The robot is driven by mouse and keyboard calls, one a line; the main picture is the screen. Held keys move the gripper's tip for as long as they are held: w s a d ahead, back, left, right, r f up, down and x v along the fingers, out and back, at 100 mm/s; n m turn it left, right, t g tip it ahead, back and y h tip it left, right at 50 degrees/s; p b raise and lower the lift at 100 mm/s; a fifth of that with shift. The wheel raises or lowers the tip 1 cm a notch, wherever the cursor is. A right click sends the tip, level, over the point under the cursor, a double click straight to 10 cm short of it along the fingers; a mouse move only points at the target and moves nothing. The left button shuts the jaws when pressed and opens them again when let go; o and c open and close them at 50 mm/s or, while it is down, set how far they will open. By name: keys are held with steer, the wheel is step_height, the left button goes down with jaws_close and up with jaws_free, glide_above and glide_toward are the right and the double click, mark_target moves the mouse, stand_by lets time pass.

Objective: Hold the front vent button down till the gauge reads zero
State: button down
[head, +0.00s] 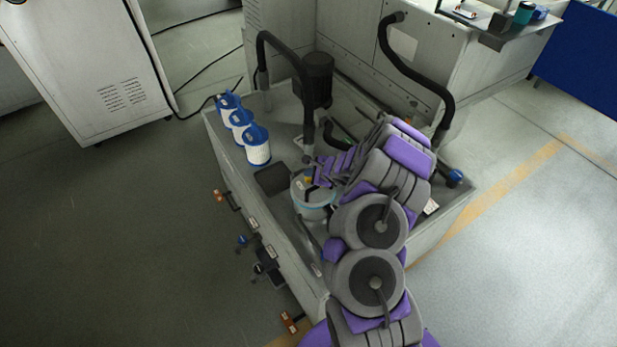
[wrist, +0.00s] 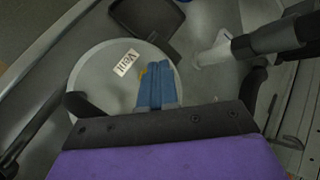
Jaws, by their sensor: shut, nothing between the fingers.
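A round grey canister (head: 313,204) with a pale blue band stands in the tank, and its lid (wrist: 97,75) fills the middle of the wrist view. A white label (wrist: 126,63) reading "VENT" lies on the lid. A small yellow piece (wrist: 142,73), perhaps the vent button, shows beside my fingertips, mostly hidden by them. My gripper (wrist: 158,64) is shut and empty, its blue fingers over the lid; I cannot tell whether they touch or press anything. In the head view my gripper (head: 317,172) is at the canister's top. I cannot make out a gauge or its reading.
Several blue-and-white filter cartridges (head: 258,150) stand along the tank's left side. A dark pump motor (head: 318,78) and black hoses (head: 420,75) rise behind. Valves with tags (head: 268,262) stick out from the tank's left wall. Floor is clear on both sides.

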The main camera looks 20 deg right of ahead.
mark_target(310, 179)
steer(key=shift+a+r, duration=0.1)
steer(key=shift+r, duration=0.4)
steer(key=shift+r+p, duration=1.65)
steer(key=shift+r, duration=0.95)
steer(key=shift+f, duration=0.1)
